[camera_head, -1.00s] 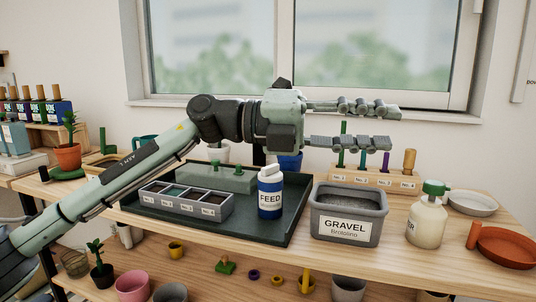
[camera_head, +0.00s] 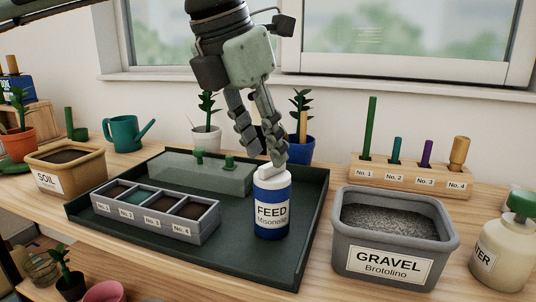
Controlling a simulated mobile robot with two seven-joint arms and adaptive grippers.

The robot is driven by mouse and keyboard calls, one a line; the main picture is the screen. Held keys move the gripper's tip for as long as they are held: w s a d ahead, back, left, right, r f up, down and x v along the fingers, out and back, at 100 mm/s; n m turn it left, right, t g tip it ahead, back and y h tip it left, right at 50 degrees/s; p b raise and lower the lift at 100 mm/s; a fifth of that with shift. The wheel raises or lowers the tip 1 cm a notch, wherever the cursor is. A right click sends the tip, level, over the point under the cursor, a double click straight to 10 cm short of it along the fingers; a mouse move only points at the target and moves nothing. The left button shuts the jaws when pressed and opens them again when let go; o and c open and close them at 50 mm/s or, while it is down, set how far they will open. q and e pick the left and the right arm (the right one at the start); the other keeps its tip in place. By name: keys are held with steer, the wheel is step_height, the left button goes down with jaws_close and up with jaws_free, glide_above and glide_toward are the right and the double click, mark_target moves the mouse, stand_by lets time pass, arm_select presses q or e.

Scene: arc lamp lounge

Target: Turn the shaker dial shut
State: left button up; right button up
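The shaker is a blue and white bottle (camera_head: 272,210) labelled FEED, upright on the dark green tray (camera_head: 312,215) near its right side. Its white top (camera_head: 268,173) carries a small raised white part, which I take to be the dial; its setting cannot be read. My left gripper (camera_head: 264,154) points down from above with its two jointed fingers apart. One finger ends just above or at the back of the white top, the other to its left. I cannot tell whether they touch it. My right gripper is not in view.
The tray also holds a grey four-part seed box (camera_head: 160,226) and a green block with knobs (camera_head: 200,170). A gravel bin (camera_head: 392,255) stands right of the tray. Potted plants (camera_head: 207,140) and a peg rack (camera_head: 410,178) stand behind, a soil box (camera_head: 68,169) left.

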mark_target(272, 172)
arm_select(q)
steer(key=shift+x, duration=1.25)
jaws_close()
